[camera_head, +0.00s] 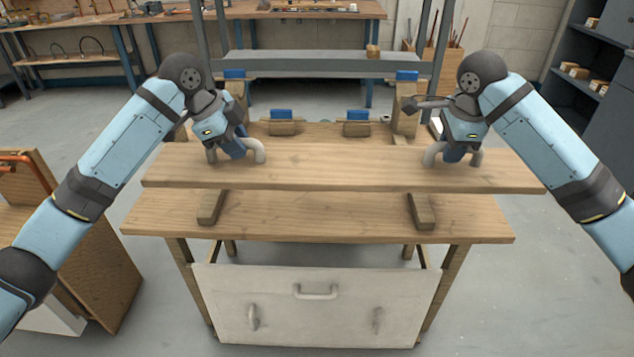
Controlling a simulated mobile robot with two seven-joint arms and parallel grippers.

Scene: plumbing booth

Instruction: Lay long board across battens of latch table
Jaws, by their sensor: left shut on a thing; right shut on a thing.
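The long board (340,171) is a wide, pale wooden plank lying level from left to right above the latch table (315,228). Two short battens, the left batten (211,208) and the right batten (421,211), show below its front edge; their far parts are hidden beneath it. I cannot tell whether the board touches them. My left gripper (236,153) is shut on the board near its left end. My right gripper (453,157) is shut on it near its right end. Where the fingers meet the wood is partly hidden.
Behind the board stand wooden blocks with blue tops (281,115), and two taller posts with blue tops (407,76). A white panel with handles (318,292) is below the tabletop. A brown wooden cabinet (95,265) stands at left. Grey floor at right is clear.

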